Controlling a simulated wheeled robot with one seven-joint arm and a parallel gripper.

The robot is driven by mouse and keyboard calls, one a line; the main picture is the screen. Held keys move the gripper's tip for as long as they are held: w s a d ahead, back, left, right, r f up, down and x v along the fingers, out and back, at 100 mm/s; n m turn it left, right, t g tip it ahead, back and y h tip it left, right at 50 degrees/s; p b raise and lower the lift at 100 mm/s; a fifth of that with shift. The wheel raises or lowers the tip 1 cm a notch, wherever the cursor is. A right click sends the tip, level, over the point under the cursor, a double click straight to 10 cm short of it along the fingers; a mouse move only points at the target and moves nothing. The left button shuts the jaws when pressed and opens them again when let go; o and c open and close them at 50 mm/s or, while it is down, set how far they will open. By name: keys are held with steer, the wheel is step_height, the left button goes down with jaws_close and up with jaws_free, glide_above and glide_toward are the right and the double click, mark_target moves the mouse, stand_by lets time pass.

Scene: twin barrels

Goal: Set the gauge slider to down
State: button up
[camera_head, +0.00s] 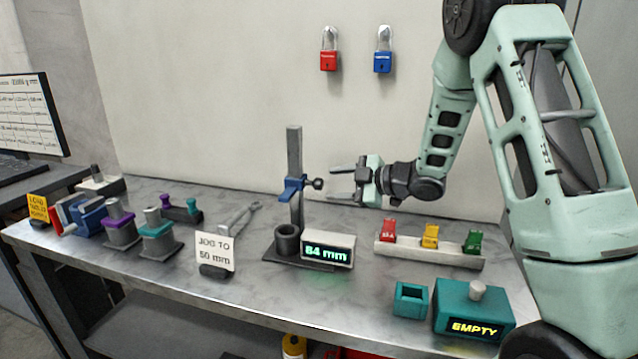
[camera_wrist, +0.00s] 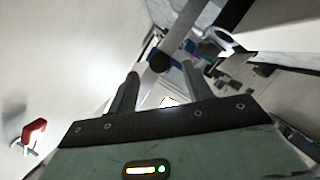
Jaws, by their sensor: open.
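The gauge has a grey upright post (camera_head: 294,160) on a dark base. A blue slider (camera_head: 291,186) with a dark round knob (camera_head: 318,184) sits partway up the post. I cannot tell whether the fingers touch the knob; nothing is clearly held.
A card (camera_head: 215,251) reads "JOG TO 50 mm". A dark cup (camera_head: 287,241) stands on the gauge base. A rack (camera_head: 430,250) with red, yellow and green tags stands to the right. A teal box (camera_head: 472,314) reads EMPTY. Red and blue padlocks hang on the wall.

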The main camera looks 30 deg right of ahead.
mark_target(322, 184)
steer(key=x, duration=0.5)
steer(key=shift+w+a+f, duration=0.1)
steer(key=shift+w+a, duration=0.15)
